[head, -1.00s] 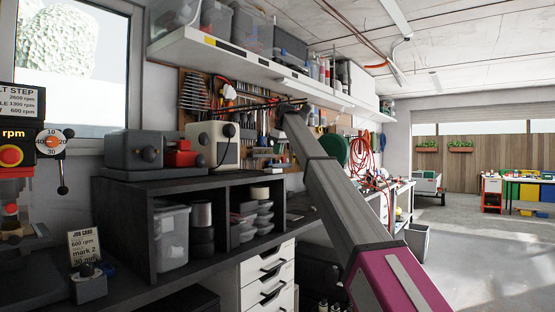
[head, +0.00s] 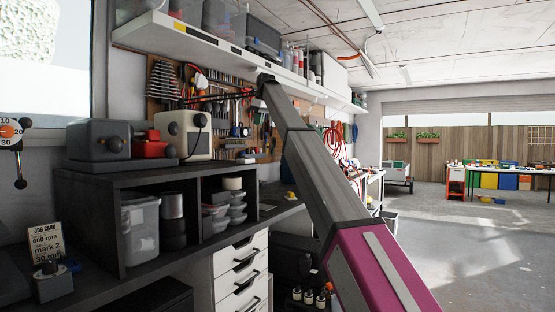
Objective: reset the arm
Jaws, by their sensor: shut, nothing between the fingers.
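My arm (head: 325,165) rises from the bottom right of the head view, magenta at the near end and grey beyond. My gripper (head: 192,100) shows as thin dark fingers pointing left from the arm's far end, in front of the tool wall. It is small, but it looks shut with nothing in it. It overlaps the hung tools in the picture; I cannot tell its distance from them.
A shelf (head: 200,47) with bins runs above my gripper. Below stand a dark cubby unit (head: 115,183), a grey machine (head: 97,143) and a cream box (head: 184,134). A job card (head: 46,243) stands at lower left. Open floor (head: 470,250) lies at right.

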